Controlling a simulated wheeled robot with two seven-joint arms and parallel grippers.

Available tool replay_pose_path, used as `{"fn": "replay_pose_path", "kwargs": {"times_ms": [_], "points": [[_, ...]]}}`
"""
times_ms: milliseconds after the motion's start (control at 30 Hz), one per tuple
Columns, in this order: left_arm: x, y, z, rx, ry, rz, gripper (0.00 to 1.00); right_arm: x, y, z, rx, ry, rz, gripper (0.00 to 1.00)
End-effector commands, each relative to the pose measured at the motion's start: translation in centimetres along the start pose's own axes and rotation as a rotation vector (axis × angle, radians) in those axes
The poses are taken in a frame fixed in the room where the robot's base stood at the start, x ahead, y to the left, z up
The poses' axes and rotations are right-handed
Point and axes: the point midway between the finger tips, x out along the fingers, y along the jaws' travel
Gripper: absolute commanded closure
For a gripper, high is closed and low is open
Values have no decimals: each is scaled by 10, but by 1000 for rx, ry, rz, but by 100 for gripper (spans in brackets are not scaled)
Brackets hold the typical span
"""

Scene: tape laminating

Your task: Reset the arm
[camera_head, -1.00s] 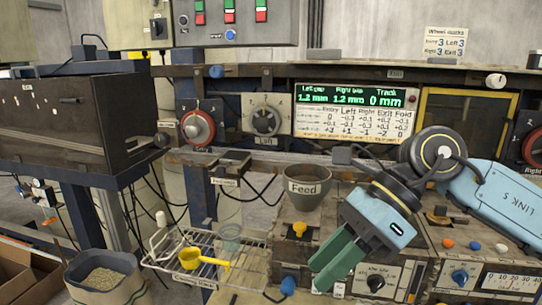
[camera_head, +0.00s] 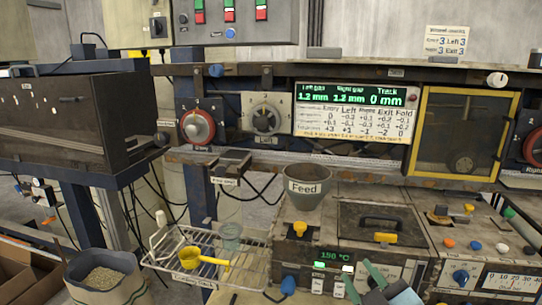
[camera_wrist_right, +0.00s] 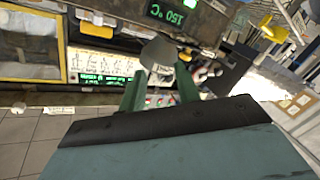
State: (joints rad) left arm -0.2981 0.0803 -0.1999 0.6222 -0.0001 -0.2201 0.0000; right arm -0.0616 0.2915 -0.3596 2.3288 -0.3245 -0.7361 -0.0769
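My right gripper (camera_head: 360,277) shows only in part at the bottom edge of the head view, low in front of the machine. In the right wrist view its two green fingers (camera_wrist_right: 161,84) stand apart with nothing held between them. The grey Feed cup (camera_head: 307,185) sits upright on the machine, up and left of the gripper in the head view. My left gripper is in neither current view.
A wire rack (camera_head: 208,262) holds a yellow scoop (camera_head: 203,259) and a clear cup (camera_head: 229,236). A lidded unit with a black handle (camera_head: 380,221) and a 150 °C display (camera_head: 331,256) is in front. A granule bag (camera_head: 104,279) stands at lower left.

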Motion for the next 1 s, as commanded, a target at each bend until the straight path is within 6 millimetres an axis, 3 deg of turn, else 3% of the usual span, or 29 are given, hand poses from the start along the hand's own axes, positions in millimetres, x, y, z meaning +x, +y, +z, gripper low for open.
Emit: {"fn": "replay_pose_path", "kwargs": {"times_ms": [33,100,200,400,600,733,1000], "points": [[0,0,0,0,0,0,64,-15,-12,36,74,-144,-38,67],[0,0,0,0,0,0,64,-40,-28,79,163,-334,-88,67],[0,0,0,0,0,0,64,-81,-51,126,264,-570,-154,67],[0,0,1,0,-1,0,64,-160,-85,179,398,-919,-262,67],[0,0,1,0,-2,0,64,-232,-110,206,488,-1193,-353,67],[0,1,3,0,-5,1,64,-216,-130,236,479,-1192,-355,67],[0,1,4,0,-7,1,64,-207,-181,310,471,-1227,-375,67]]}}
